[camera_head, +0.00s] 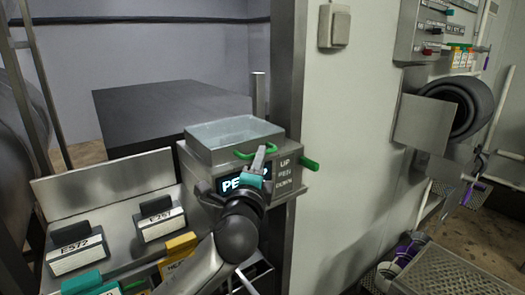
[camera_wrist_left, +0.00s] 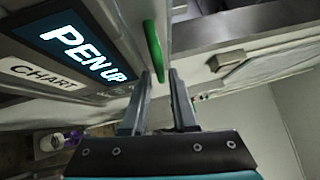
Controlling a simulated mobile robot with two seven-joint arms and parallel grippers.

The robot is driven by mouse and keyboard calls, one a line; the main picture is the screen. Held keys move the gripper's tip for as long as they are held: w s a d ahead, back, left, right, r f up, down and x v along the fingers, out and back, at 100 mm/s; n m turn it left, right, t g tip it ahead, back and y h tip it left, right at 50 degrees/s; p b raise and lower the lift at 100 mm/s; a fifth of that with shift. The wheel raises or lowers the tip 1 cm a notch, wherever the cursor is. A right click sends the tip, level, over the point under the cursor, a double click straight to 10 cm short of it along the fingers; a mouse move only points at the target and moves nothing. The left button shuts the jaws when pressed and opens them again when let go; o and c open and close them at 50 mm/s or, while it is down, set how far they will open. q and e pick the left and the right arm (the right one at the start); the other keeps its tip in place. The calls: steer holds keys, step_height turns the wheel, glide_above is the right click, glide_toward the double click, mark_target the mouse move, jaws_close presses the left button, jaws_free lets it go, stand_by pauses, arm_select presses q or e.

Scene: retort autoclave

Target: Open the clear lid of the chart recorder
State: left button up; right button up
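The chart recorder (camera_head: 203,168) is a grey box with a lit "PEN UP" display, also in the left wrist view (camera_wrist_left: 85,50). Its clear lid (camera_head: 235,131) lies shut on top, with a green handle (camera_head: 242,154) at the front edge. The green handle (camera_wrist_left: 153,50) stands just ahead of my left gripper (camera_wrist_left: 160,74) in the left wrist view. The left fingers are apart, one on each side of the handle's near end, and hold nothing that I can see. In the head view my left gripper (camera_head: 262,158) partly covers the display. My right gripper is not in view.
A green lever (camera_head: 308,163) sticks out at the recorder's right, by the "UP / PEN DOWN" label. A sloped panel with tags (camera_head: 160,224) is at the left. A wall post and pale wall (camera_head: 350,120) stand close at the right.

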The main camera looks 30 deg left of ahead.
arm_select(q)
steer(key=shift+x, duration=1.65)
jaws_close()
